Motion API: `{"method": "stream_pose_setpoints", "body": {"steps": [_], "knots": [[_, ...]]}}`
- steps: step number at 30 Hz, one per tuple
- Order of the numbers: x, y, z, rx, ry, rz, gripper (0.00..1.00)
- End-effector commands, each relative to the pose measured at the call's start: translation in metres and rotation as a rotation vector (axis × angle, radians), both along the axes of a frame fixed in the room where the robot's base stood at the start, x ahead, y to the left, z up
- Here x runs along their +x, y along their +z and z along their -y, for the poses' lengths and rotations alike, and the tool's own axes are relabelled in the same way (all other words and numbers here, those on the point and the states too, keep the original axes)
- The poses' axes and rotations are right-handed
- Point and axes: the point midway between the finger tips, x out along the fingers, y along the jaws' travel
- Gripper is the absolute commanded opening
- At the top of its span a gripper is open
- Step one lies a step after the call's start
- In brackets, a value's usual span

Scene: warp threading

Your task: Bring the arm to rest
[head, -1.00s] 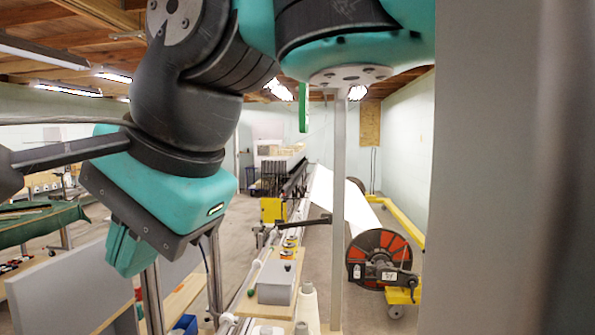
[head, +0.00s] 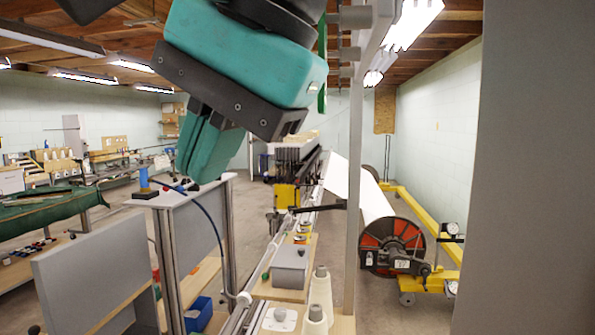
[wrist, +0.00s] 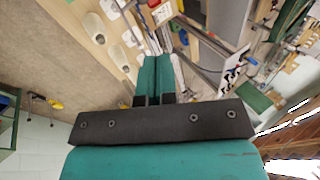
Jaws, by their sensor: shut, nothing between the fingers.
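My gripper (head: 208,150) hangs down from the teal wrist housing in the upper middle of the head view. Its teal fingers lie side by side, shut, with nothing between them. The wrist view also shows the shut fingers (wrist: 154,75) below the workbench parts in the picture. In the head view the gripper is in mid-air, in front of the grey panels and left of the upright post. The upper arm links are cut off by the top edge.
A grey upright post (head: 354,190) stands right of my gripper. Grey panels (head: 100,268) stand below left. A bench holds a grey box (head: 290,264) and white cones (head: 315,322). A large warp roll (head: 393,245) on a yellow frame is at right. A grey surface fills the right edge.

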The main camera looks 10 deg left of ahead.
Motion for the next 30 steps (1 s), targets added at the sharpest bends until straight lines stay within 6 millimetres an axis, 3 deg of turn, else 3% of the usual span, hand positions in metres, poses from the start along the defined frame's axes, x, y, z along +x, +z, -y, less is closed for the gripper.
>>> {"method": "stream_pose_setpoints", "body": {"steps": [5,8,12,16,21,30], "knots": [[0.036,-0.063,0.065,-0.094,0.127,0.062,0.00],[0.047,-0.108,0.116,-0.146,0.240,0.097,0.00],[0.039,-0.172,0.184,-0.191,0.400,0.128,0.00],[0.017,-0.221,0.232,-0.201,0.527,0.149,0.00],[-0.012,-0.259,0.264,-0.191,0.632,0.172,0.00],[-0.022,-0.270,0.271,-0.186,0.672,0.183,0.00]]}}
